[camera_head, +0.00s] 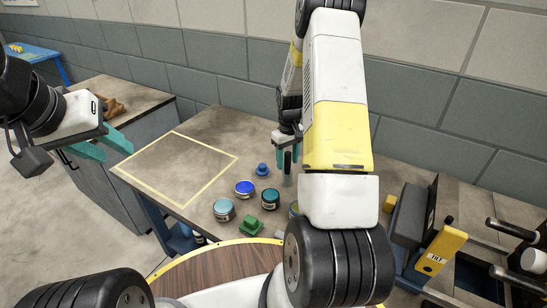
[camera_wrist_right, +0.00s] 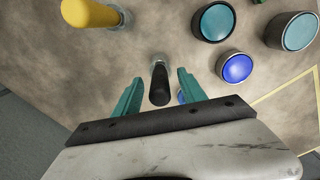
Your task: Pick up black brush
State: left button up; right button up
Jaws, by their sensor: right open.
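The black brush (camera_wrist_right: 159,82) stands upright on the table in the right wrist view, its dark handle pointing toward the camera. In the head view it shows as a dark upright handle (camera_head: 287,167), partly hidden by my right arm. My right gripper (camera_head: 287,158) is open above the table at the brush. In the wrist view its teal fingers (camera_wrist_right: 160,88) are on either side of the handle, with a gap visible at each side. My left gripper (camera_head: 104,147) is open and empty, off to the left, away from the brush.
A yellow-handled item (camera_wrist_right: 90,12) stands near the brush. Blue-lidded (camera_head: 244,188) and teal-lidded tins (camera_head: 223,209), a small blue piece (camera_head: 262,170) and a green piece (camera_head: 251,225) are nearby. A yellow taped square (camera_head: 203,191) on the table is empty.

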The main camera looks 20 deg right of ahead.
jog(key=shift+f, duration=0.85)
grip_shut()
